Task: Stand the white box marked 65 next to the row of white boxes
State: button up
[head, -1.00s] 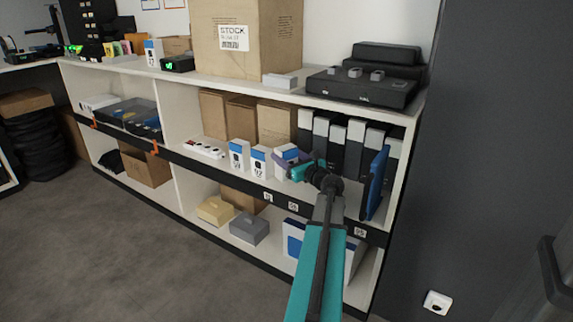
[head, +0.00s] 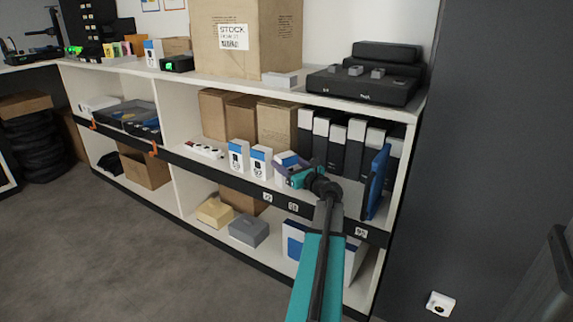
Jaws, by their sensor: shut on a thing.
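My gripper (head: 290,174) is shut on a white box with a blue top (head: 286,158) at the middle shelf. The jaws and wrist hide much of this box, and its number cannot be read. Two white boxes with blue panels, a left one (head: 238,155) and a right one (head: 261,161), stand upright in a row just left of the held box. The held box looks roughly upright, close to the right one. I cannot tell whether it touches that box or rests on the shelf.
Brown cartons (head: 277,124) stand behind the row. Dark binders with pale tops (head: 336,144) and a blue upright folder (head: 376,182) are to the right. A white power strip (head: 206,151) lies left of the row. The shelf's black front edge (head: 225,175) runs below.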

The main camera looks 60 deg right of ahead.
jog(key=shift+f, duration=0.1)
jog(key=o, duration=1.2)
jog(key=shift+s+a+r, duration=0.1)
jog(key=shift+s+r, duration=0.1)
jog(key=shift+p+v, duration=1.2)
jog(key=shift+v, duration=2.4)
